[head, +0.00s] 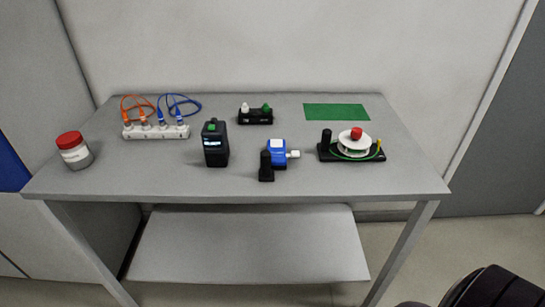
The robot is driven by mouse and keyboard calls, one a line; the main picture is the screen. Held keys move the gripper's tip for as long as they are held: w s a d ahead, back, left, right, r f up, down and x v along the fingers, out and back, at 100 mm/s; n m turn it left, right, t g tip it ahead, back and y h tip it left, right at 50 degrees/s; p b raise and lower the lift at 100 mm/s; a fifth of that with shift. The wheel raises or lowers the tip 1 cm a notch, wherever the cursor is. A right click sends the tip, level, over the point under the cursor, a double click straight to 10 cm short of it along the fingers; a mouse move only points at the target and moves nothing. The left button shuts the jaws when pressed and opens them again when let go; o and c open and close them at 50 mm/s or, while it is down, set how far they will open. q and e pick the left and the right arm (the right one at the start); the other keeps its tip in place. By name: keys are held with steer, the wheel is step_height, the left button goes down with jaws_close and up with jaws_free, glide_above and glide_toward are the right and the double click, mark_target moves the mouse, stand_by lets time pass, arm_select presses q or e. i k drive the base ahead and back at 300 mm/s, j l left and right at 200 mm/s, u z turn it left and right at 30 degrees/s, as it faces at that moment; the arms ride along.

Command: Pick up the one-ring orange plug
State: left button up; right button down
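A white socket strip (156,132) lies at the back left of the table. Two orange plugs stand in its left half, a left orange plug (126,121) and a right orange plug (143,119), joined to a looped orange cable (138,101). They are too small for me to tell which one carries one ring. Blue plugs (170,117) with a looped blue cable (181,99) stand in its right half. Neither of my grippers shows. A dark rounded part at the lower right corner appears to be part of my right arm.
A red-lidded jar (74,151) stands left, near the strip. A black device (215,144), a blue device (277,152), a black holder (255,116), a reel stand (352,146) and a green mat (336,111) lie to the right. The table's (150,182) front left is clear.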

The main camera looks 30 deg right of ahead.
mark_target(124, 115)
steer(key=i+j+z, duration=0.3)
steer(key=i+j, duration=0.15)
steer(key=j, duration=0.2)
steer(key=i+j+z, duration=0.15)
steer(key=j, duration=0.2)
steer(key=i+j+z, duration=0.1)
steer(key=j, duration=0.3)
steer(key=i, duration=0.1)
